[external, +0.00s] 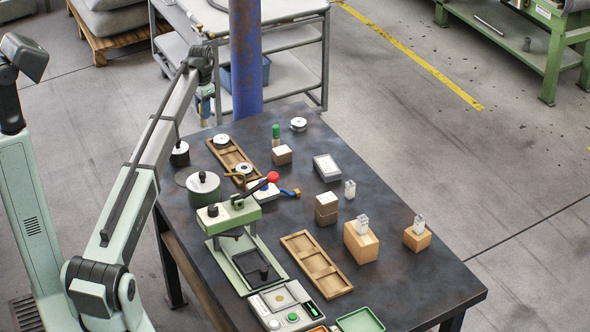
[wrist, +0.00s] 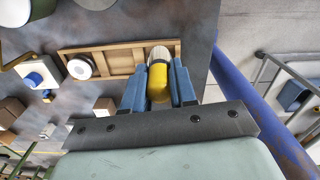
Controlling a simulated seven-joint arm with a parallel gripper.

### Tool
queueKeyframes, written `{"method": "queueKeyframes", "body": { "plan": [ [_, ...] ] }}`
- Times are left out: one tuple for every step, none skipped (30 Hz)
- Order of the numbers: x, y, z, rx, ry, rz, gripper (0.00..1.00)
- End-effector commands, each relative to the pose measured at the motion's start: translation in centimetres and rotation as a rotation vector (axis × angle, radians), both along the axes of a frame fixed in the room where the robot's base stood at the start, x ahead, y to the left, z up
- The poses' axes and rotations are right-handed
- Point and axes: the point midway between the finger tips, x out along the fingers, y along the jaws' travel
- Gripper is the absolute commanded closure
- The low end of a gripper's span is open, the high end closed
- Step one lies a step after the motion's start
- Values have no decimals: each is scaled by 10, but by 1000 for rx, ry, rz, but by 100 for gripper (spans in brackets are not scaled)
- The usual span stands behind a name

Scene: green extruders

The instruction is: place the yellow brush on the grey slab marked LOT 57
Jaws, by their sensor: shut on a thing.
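My gripper (external: 205,96) hangs at the far left end of the dark table and is shut on the yellow brush (wrist: 158,84). In the wrist view the brush sits between the blue fingers, its cream end (wrist: 160,54) pointing away from the palm.
A wooden compartment tray (external: 233,164) with white discs lies near the gripper. A green press (external: 236,214) with a red-knobbed lever, a green-topped item (external: 276,131) and wooden blocks (external: 362,242) stand on the table (external: 420,285). A blue post (external: 246,60) rises behind the gripper.

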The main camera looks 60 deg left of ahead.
Motion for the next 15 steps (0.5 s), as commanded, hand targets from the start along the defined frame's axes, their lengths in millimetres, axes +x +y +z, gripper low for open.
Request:
{"method": "queueKeyframes", "body": {
  "plan": [
    [20, -16, 1, 1, -1, -28, 100],
    [29, -24, 1, 1, -1, -43, 100],
    [42, -34, 2, 1, -1, -61, 100],
    [52, -43, 2, 2, -2, -76, 100],
    [62, -51, 3, 2, -2, -90, 100],
    [75, -62, 4, 3, -3, -110, 100],
    [84, -71, 4, 4, -2, -123, 100],
    [93, -80, 5, 4, -3, -138, 100],
    [106, -91, 5, 4, -3, -157, 100],
    [115, -100, 6, 4, -3, -171, 100],
    [124, -109, 7, 5, -4, -185, 100],
    [136, -122, 7, 5, -5, -205, 100],
    [145, -131, 8, 5, -5, -219, 100],
    [154, -140, 9, 5, -5, -233, 100],
    [166, -153, 10, 6, -6, -252, 100]
  ]
}}
